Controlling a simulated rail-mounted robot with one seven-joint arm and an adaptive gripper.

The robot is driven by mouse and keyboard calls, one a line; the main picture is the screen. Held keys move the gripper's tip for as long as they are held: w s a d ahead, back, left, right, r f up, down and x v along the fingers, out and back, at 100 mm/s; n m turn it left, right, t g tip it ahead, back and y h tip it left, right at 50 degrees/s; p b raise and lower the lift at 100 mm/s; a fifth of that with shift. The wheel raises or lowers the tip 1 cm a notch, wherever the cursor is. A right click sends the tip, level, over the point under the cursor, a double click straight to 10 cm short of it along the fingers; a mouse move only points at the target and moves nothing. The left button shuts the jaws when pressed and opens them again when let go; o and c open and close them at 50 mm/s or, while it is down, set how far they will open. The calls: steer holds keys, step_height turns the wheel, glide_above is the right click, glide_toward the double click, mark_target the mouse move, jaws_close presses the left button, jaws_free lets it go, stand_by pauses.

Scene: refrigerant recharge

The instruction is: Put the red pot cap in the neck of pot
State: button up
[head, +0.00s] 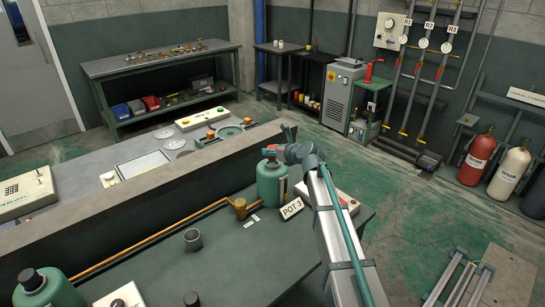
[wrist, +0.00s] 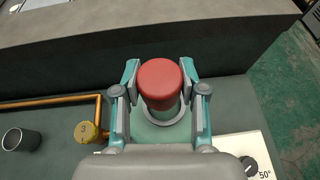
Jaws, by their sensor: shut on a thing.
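The red pot cap (wrist: 160,82) is held between the two fingers of my gripper (wrist: 159,70) in the wrist view. Directly below it is the green pot (wrist: 158,130), with a pale ring around its neck partly visible. The cap covers the neck opening, so I cannot tell whether it is seated or just above it. My gripper (head: 272,150) is at the top of this pot, reaching in from the right.
A raised grey ledge (head: 130,207) runs behind the pot. A copper pipe (head: 150,245) with a brass valve (head: 240,207) lies to its left. A dark cup (head: 193,240) and another green pot (head: 45,288) stand further left. A white panel (wrist: 240,155) is at the right.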

mark_target(273, 157)
steer(key=shift+w+f+p, duration=0.1)
steer(key=shift+f+p, duration=0.4)
steer(key=shift+f, duration=1.2)
steer(key=shift+f, duration=0.15)
steer(key=o, duration=1.1)
steer(key=shift+d+r, duration=0.1)
steer(key=shift+r, duration=0.1)
steer(key=b+v, duration=0.2)
steer(key=v, duration=1)
steer(key=shift+r, duration=0.1)
